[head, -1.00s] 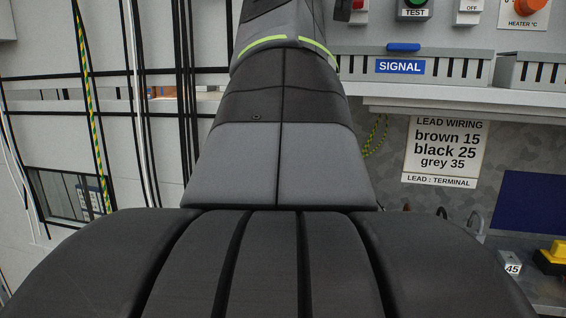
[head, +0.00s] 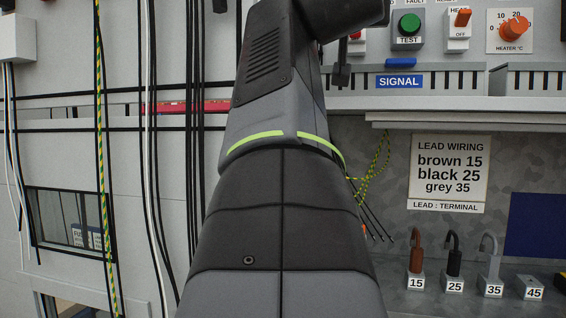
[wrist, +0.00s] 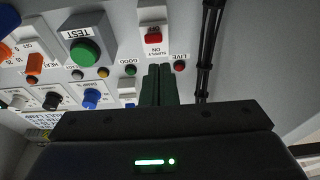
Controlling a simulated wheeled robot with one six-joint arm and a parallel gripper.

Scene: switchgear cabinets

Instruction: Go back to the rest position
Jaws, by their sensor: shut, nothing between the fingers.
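My gripper (wrist: 160,85) shows in the wrist view with its two dark green fingers pressed together and nothing between them. I cannot tell whether the fingertips touch the panel. In the head view my arm rises through the middle and bends right at the top; the fingers cannot be made out there.
Brown (head: 416,252), black (head: 454,253) and grey (head: 491,257) leads stand at terminals 15, 25 and 35. Terminal 45 (head: 530,288) shows no lead. A SIGNAL label (head: 399,82) sits on the grey duct. Hanging cables (head: 193,150) run down the left.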

